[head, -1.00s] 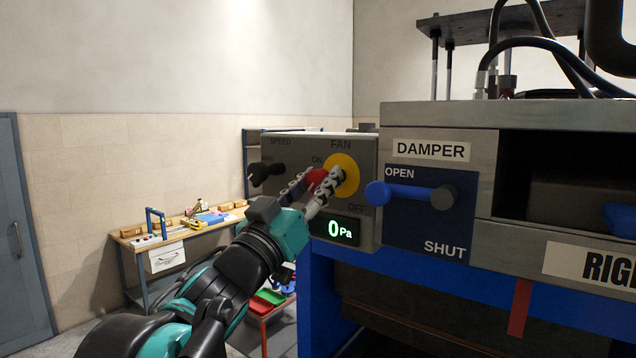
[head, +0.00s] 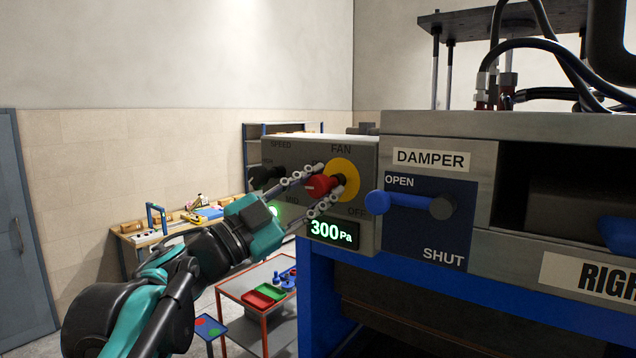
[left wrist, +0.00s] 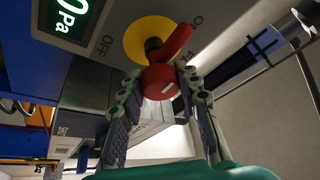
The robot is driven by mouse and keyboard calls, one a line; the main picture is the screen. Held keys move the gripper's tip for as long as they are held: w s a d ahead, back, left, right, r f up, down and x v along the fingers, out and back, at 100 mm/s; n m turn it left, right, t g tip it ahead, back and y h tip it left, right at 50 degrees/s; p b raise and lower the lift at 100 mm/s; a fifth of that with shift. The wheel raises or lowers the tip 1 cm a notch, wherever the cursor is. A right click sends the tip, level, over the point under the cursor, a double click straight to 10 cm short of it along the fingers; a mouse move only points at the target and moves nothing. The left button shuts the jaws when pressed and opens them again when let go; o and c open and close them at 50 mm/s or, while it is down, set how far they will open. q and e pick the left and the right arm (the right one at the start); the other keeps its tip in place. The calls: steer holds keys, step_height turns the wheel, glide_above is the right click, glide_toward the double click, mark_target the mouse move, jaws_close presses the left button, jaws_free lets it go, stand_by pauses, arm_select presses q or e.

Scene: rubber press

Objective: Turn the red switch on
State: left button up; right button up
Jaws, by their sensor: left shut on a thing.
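The red switch (head: 318,185) sits on a round yellow plate (head: 345,168) on the grey fan panel (head: 364,155). My left gripper (head: 322,188) is at the switch, one finger on each side of its red end, shut on it. In the left wrist view the red switch (left wrist: 160,80) is between the two fingers of my left gripper (left wrist: 158,92), with its red arm slanting up to the right. The display (head: 332,232) under the switch reads 300 Pa. My right gripper is not in view.
A black speed knob (head: 263,176) is left of the switch, close to the upper finger. A low table (head: 236,290) with trays stands below left. Open room lies left of the panel.

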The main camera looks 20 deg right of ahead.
arm_select(q)
steer(key=shift+r+m+g, duration=0.1)
steer(key=shift+m+g, duration=0.3)
steer(key=shift+m, duration=0.3)
steer(key=o, duration=1.2)
steer(key=shift+c, duration=0.2)
steer(key=v, duration=1.2)
